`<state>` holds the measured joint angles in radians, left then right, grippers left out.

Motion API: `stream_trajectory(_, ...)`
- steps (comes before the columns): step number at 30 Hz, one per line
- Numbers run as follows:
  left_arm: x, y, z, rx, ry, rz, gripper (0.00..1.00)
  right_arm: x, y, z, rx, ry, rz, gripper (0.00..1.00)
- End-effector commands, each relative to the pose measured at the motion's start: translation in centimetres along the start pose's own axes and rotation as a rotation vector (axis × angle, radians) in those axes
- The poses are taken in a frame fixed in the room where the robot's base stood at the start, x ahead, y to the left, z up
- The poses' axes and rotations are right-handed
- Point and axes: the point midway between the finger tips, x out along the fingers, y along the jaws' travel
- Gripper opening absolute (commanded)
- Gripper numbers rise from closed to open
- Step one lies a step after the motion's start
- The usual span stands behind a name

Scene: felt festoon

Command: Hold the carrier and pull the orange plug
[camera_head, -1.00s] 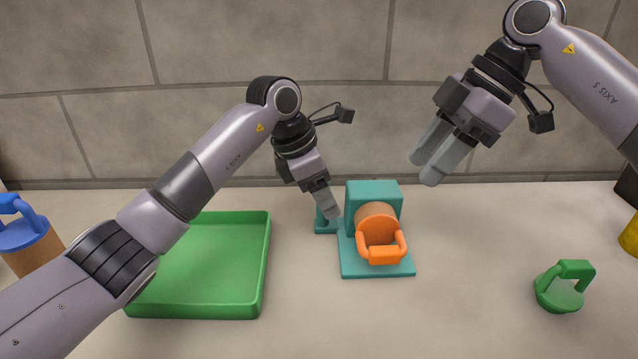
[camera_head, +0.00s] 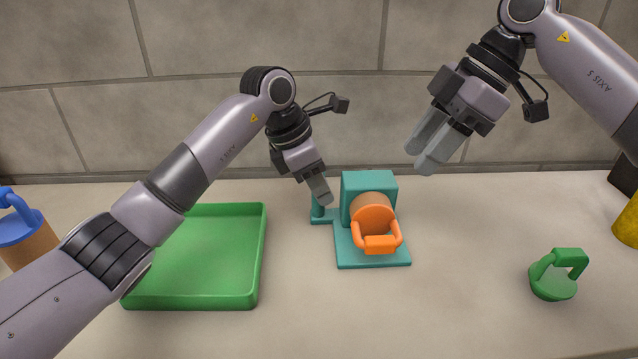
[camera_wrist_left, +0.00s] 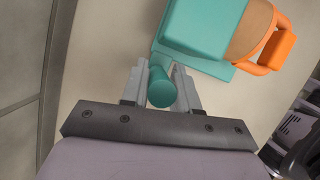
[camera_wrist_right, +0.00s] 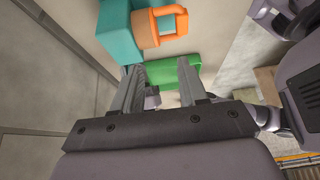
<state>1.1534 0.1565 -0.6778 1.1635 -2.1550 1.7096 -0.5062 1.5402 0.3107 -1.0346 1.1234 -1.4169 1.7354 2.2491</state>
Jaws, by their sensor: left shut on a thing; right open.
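The teal carrier (camera_head: 368,185) stands on the table with a flat base and a small upright post (camera_wrist_left: 160,88) at its left. The orange plug (camera_head: 376,230), with a loop handle and a tan body, sits in the carrier facing the front. My left gripper (camera_head: 322,198) is shut on the carrier's post, which shows between its fingers in the left wrist view. My right gripper (camera_head: 427,155) is open and empty, above and to the right of the carrier. The right wrist view also shows the carrier (camera_wrist_right: 118,35) and plug (camera_wrist_right: 160,28) beyond its fingers.
A green tray (camera_head: 190,303) lies left of the carrier, partly behind my left arm. A blue-topped plug (camera_head: 22,228) stands at the far left. A green handled piece (camera_head: 556,278) lies at the right, and a yellow object (camera_head: 627,222) at the right edge. A tiled wall is behind.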

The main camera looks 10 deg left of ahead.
Motion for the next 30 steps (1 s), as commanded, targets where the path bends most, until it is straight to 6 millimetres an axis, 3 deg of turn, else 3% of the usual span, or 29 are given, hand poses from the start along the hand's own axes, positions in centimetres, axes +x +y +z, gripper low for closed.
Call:
stream_trajectory(10,-0.1,0.0,0.0,0.000,-0.001,0.001,0.00,0.0,0.0,0.0,0.000,0.000,0.000,0.43)
stream_trajectory(11,-0.1,0.0,0.0,0.000,-0.001,0.001,0.00,0.0,0.0,0.0,0.000,0.000,0.000,0.52)
stream_trajectory(17,-0.1,0.0,0.1,0.000,-0.002,0.001,0.00,0.1,-0.1,-0.3,-0.080,-0.012,-0.003,0.53)
stream_trajectory(30,-0.1,0.0,0.1,0.001,-0.002,0.001,0.00,1.1,-1.1,-1.9,-0.788,-0.106,-0.063,0.53)
